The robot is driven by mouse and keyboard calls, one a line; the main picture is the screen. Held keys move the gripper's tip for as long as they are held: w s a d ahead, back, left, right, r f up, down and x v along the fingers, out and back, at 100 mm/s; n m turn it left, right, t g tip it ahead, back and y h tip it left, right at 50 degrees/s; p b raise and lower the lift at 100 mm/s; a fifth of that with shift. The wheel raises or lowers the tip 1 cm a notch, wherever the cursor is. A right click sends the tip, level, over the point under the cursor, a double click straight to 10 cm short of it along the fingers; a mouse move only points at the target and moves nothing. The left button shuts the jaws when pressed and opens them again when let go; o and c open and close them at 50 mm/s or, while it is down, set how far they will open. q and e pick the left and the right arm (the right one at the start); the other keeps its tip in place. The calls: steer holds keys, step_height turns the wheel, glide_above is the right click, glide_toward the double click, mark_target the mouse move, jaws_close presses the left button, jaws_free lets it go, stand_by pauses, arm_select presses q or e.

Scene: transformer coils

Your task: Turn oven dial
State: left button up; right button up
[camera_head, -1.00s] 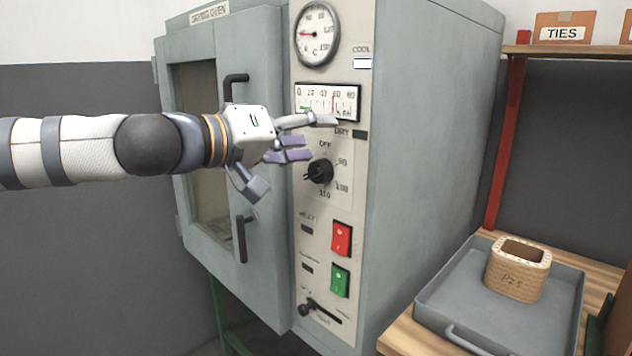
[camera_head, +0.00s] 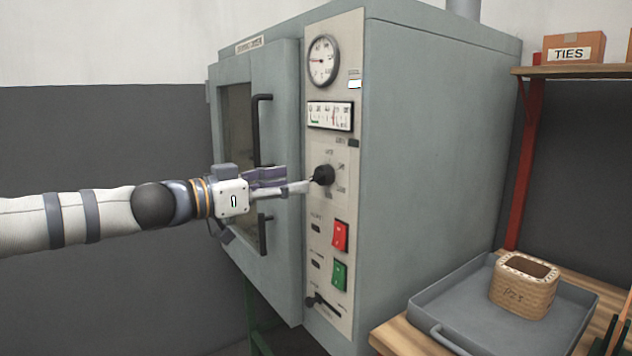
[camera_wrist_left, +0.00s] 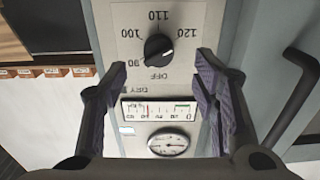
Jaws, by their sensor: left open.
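The black oven dial (camera_head: 323,174) is on the light control panel of the grey drying oven (camera_head: 430,150). In the left wrist view the dial (camera_wrist_left: 158,48) appears upside down, with OFF, 90, 100, 110 and 120 printed around it. Its pointer is near OFF and 90. My left gripper (camera_head: 300,180) is at the panel, its fingers pointing at the dial from the left. In the left wrist view the fingers (camera_wrist_left: 150,85) are wide apart, one to each side of the dial, with nothing between them. Whether a finger touches the dial cannot be told. My right gripper is out of view.
A gauge (camera_head: 323,60) and a scale meter (camera_head: 330,116) are above the dial. Red (camera_head: 340,236) and green (camera_head: 340,276) switches are below. The oven door handle (camera_head: 262,130) stands out near my left arm. A tray (camera_head: 425,318) holding a tan coil (camera_head: 525,288) is at right.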

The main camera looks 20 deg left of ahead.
mark_target(314, 178)
arm_select(q)
steer(key=x, duration=0.7)
steer(key=shift+d, duration=0.15)
steer(key=shift+c, duration=0.5)
steer(key=c, duration=1.1)
